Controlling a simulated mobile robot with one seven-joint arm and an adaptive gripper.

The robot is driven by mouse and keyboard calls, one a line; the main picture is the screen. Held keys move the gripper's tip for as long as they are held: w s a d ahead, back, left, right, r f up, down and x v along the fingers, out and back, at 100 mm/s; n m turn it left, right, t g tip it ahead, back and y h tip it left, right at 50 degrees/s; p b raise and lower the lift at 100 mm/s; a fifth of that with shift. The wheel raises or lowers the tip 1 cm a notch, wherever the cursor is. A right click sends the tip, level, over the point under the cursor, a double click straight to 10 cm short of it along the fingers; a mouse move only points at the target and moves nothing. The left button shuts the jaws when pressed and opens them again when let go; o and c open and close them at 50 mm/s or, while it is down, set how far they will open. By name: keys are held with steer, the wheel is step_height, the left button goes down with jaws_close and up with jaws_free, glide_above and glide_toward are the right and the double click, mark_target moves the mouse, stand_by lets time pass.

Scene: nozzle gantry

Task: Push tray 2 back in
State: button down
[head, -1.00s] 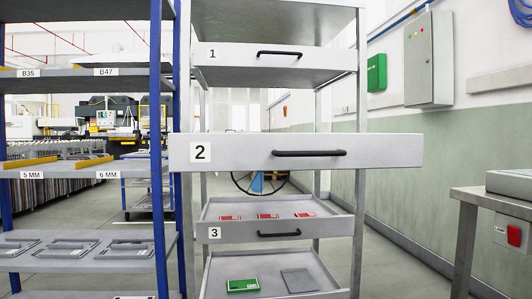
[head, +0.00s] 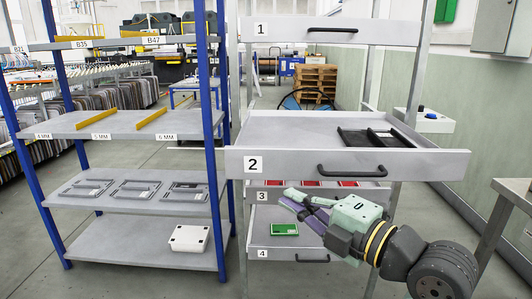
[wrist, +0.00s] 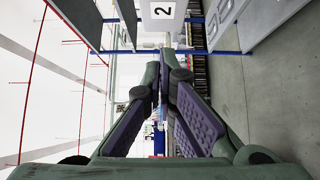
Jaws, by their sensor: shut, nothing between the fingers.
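Tray 2 (head: 300,163) is a grey drawer pulled out toward me from the rack, with a white "2" label (head: 253,164) and a black bar handle (head: 351,170) on its front. A black slotted insert (head: 376,137) lies inside it at the right. My gripper (head: 287,196), green with purple finger pads, is shut and empty. In the head view it appears below tray 2's front, pointing left.
Tray 1 (head: 345,31) is above; tray 3 (head: 275,196) and tray 4 (head: 262,240) are below, partly behind my arm. A blue-post shelf (head: 212,130) stands close on the left. A table (head: 515,190) is at the right. Floor shows between shelf and rack.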

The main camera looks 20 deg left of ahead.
steer(key=p+x, duration=0.1)
steer(key=x, duration=0.3)
steer(key=w+p+x, duration=0.1)
steer(key=p+x, duration=0.1)
steer(key=x, duration=0.2)
steer(key=d+p+x, duration=0.1)
steer(key=x, duration=0.3)
steer(key=shift+w, duration=0.35)
steer(key=shift+w+a+f+p, duration=0.1)
steer(key=shift+w+p, duration=0.2)
steer(key=shift+w, duration=0.25)
